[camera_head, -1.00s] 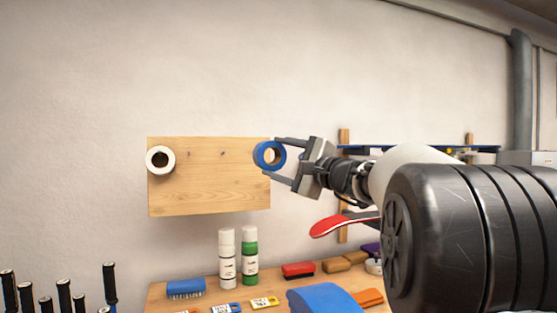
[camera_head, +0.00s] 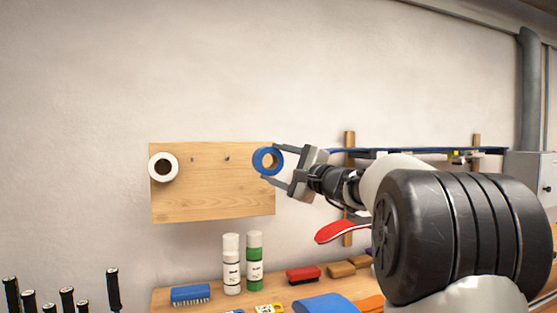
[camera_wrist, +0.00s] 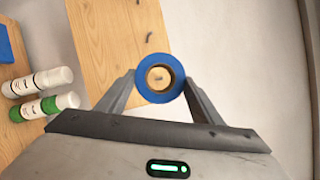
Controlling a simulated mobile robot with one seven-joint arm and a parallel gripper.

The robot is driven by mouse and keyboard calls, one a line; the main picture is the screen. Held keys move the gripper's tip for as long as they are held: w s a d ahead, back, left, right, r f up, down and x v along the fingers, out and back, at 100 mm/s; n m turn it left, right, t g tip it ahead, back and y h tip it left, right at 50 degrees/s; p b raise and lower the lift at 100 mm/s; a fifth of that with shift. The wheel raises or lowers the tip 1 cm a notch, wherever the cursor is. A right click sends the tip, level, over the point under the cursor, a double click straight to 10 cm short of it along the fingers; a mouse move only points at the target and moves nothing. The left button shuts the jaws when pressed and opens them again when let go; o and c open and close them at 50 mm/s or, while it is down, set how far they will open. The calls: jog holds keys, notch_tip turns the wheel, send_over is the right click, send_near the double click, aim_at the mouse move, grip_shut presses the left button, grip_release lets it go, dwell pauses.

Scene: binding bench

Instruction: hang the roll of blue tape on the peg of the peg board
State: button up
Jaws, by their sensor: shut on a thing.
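The roll of blue tape (camera_head: 259,165) is held between the fingertips of my gripper (camera_head: 277,165), in front of the right end of the wooden peg board (camera_head: 210,200). The wrist view shows the blue tape (camera_wrist: 160,97) between both fingers (camera_wrist: 160,92), its hole facing the board (camera_wrist: 100,50). Through the hole I see wood and a small dark mark that looks like a peg; I cannot tell whether it reaches into the roll. Two bare pegs (camera_head: 227,158) show left of the tape. A white roll (camera_head: 155,168) hangs at the board's left end.
Below the board, the bench (camera_head: 205,305) holds a white bottle (camera_head: 231,265), a green-labelled bottle (camera_head: 254,262), a blue brush (camera_head: 190,294) and a red brush (camera_head: 303,274). A blue rail or shelf (camera_head: 420,151) is behind my arm. The wall above is clear.

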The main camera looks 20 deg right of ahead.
jog(key=w+p, duration=0.1)
jog(key=w, duration=0.1)
jog(key=w+p, duration=0.1)
jog(key=w, duration=0.2)
jog(key=w+f+p, duration=0.1)
jog(key=w, duration=0.2)
jog(key=shift+w+f+p, duration=0.1)
jog(key=shift+w+p, duration=0.1)
jog(key=shift+p, duration=0.2)
jog(key=shift+f, duration=0.15)
dwell(0.7)
jog(key=o, duration=1.2)
jog(key=shift+o, duration=0.2)
